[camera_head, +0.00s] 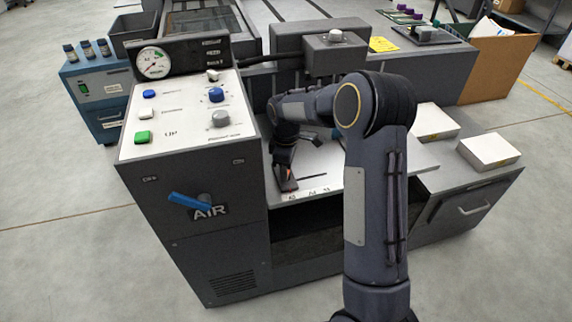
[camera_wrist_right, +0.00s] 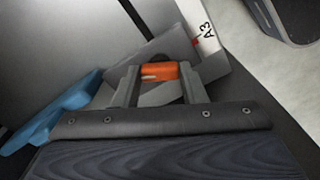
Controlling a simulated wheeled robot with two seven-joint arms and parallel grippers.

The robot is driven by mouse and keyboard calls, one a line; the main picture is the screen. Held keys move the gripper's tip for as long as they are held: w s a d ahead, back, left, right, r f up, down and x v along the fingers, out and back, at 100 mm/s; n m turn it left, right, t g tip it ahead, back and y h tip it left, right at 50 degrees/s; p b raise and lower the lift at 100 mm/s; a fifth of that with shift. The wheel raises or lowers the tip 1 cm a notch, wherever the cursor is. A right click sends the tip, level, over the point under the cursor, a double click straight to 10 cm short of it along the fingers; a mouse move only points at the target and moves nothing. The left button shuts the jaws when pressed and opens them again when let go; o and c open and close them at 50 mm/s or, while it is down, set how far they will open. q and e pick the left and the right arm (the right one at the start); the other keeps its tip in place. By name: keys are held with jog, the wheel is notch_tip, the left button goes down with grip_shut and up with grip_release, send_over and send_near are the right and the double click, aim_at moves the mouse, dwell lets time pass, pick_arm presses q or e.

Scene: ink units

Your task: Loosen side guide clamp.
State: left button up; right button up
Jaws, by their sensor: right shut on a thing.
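In the wrist view, the two fingers of my right gripper (camera_wrist_right: 158,78) are closed around an orange cylindrical grip (camera_wrist_right: 158,71), which looks like the handle of the side guide clamp. It sits over a grey plate (camera_wrist_right: 213,67) beside a white scale strip (camera_wrist_right: 205,30) marked A3. In the head view, my right gripper (camera_head: 286,178) reaches down to the left end of the machine's feed table (camera_head: 360,180), just above the scale strip (camera_head: 312,193). My left gripper is out of view.
A control panel (camera_head: 180,113) with buttons, knobs and a gauge (camera_head: 153,62) stands left of the gripper. A blue lever (camera_head: 188,201) is on its front, marked AIR. A blue piece (camera_wrist_right: 60,112) lies close left of the fingers. Paper stacks (camera_head: 488,152) are at right.

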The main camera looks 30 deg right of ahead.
jog(key=n+p, duration=0.1)
jog(key=n, duration=0.2)
jog(key=shift+r+n+p, duration=0.15)
jog(key=shift+n+p, duration=0.25)
jog(key=n+p, duration=0.1)
jog(key=n, duration=0.2)
jog(key=shift+n+p, duration=0.3)
jog(key=shift+p, duration=0.1)
jog(key=n+p, duration=0.1)
jog(key=n, duration=0.2)
jog(key=shift+n+p, duration=0.3)
jog(key=shift+p, duration=0.05)
jog(key=shift+n+p, duration=0.7)
jog(key=shift+n, duration=1.1)
jog(key=o, duration=1)
jog(key=shift+r+p, duration=0.4)
jog(key=shift+r, duration=3.35)
